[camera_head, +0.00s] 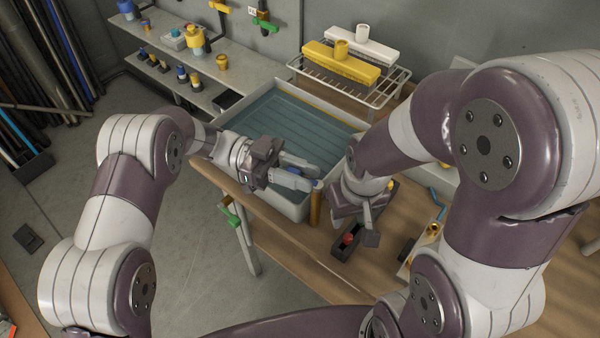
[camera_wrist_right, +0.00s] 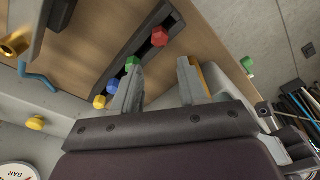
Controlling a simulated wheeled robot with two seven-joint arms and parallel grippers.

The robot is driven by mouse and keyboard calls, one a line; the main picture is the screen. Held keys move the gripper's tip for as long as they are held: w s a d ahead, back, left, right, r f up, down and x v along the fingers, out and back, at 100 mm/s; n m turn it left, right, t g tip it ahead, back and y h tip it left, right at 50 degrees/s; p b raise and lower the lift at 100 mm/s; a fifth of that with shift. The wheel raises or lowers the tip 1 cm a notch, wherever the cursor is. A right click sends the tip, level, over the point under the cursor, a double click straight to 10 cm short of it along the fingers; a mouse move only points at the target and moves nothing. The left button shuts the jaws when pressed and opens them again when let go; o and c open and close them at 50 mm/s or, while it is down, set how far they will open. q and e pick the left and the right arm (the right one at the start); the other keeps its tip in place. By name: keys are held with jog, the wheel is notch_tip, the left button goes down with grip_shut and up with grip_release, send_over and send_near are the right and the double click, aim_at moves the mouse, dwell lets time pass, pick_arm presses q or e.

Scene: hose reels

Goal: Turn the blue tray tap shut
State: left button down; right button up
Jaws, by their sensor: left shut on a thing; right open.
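The grey tray (camera_head: 283,204) with a blue-grey inside stands on the wooden bench. A small blue part (camera_head: 297,173), which looks like the tap handle, shows at the tray's near right corner. My left gripper (camera_head: 302,174) is over that corner, its two pale fingers either side of the blue part and shut on it. The tap's body and the handle's exact angle are mostly hidden by the fingers. My right gripper (camera_head: 364,228) hangs right of the tray; in the right wrist view it (camera_wrist_right: 160,82) is open, with nothing seen held between its fingers.
A black strip (camera_head: 343,252) with a red knob (camera_head: 348,239) lies below my right gripper; the right wrist view also shows green, blue and yellow knobs (camera_wrist_right: 99,102). A wire rack (camera_head: 398,82) holds yellow and white brushes behind the tray. A green-handled valve (camera_head: 231,216) is at the bench front.

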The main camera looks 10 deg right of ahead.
aim_at(286, 169)
pick_arm(q)
jog(key=c, duration=1)
grip_release()
jog(key=shift+d, duration=0.1)
jog(key=shift+s, duration=0.1)
jog(key=b+v, duration=0.1)
jog(key=v, duration=0.6)
